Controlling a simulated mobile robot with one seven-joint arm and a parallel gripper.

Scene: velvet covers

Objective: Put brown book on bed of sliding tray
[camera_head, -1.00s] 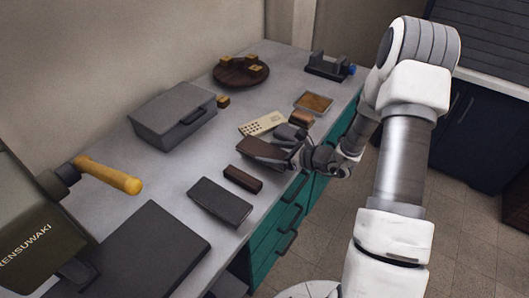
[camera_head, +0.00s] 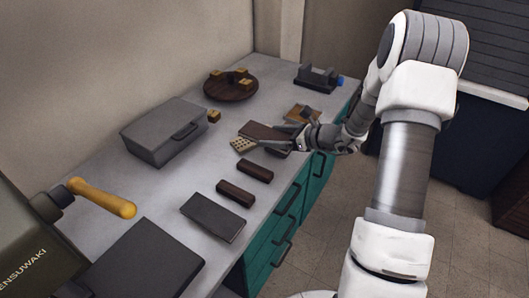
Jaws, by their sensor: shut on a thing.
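The brown book (camera_head: 262,131) is a flat dark brown slab, held above the counter at its right middle. My gripper (camera_head: 288,143) is shut on the book's right side; its fingertips are partly hard to make out. The book hides part of a beige dotted block (camera_head: 243,145). A flat black plate (camera_head: 145,262) extends in front of the olive machine at the lower left and looks like the sliding tray's bed. Its visible surface is bare. The book is well apart from it.
The olive machine (camera_head: 35,262) has a yellow handle (camera_head: 102,198). Two dark brown bars (camera_head: 255,170) (camera_head: 236,194) and a dark grey slab (camera_head: 213,217) lie between book and plate. A grey box (camera_head: 165,133) stands left. A round wooden board (camera_head: 231,89) is behind.

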